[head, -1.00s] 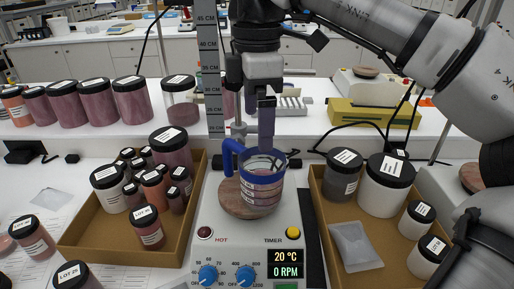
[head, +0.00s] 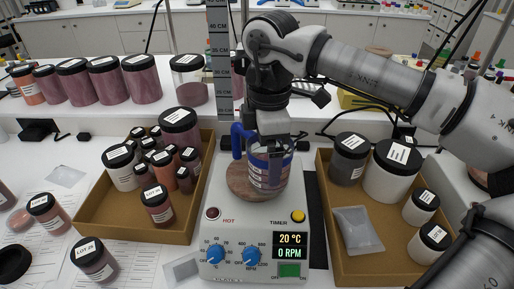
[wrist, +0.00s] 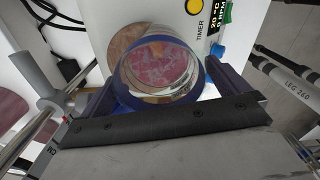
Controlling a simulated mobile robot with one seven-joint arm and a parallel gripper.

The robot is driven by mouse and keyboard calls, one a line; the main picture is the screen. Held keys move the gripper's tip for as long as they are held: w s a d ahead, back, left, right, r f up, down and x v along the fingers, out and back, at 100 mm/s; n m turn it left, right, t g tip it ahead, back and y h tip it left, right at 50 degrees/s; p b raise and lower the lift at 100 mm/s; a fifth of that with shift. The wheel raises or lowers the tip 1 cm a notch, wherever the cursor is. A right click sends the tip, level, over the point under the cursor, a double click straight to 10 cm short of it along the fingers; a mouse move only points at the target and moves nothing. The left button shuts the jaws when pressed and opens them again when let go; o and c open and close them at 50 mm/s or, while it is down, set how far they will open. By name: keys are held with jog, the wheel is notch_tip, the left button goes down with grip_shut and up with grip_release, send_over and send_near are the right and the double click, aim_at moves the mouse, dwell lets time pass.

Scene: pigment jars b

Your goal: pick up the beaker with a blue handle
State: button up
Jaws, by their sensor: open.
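The beaker (head: 266,180) is clear with a blue rim, a blue handle on its left and pinkish contents. It stands upright on the round brown top plate (head: 238,182) of the hotplate stirrer (head: 230,225). My gripper (head: 273,165) is open and points down at the beaker, its fingers overlapping the beaker's upper part in the head view. In the wrist view my gripper (wrist: 160,88) has one dark finger on each side of the beaker (wrist: 160,65), whose mouth shows between them. I cannot tell whether either finger touches it. The gripper partly hides the rim in the head view.
A cardboard tray of jars (head: 125,228) stands left of the stirrer, another tray (head: 375,268) with jars stands right. A tall measuring scale (head: 220,80) rises behind. Several large jars line the back shelf. Loose jars stand at the front left.

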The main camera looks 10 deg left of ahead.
jog(key=shift+f, duration=1.4)
jog(key=shift+c, duration=0.4)
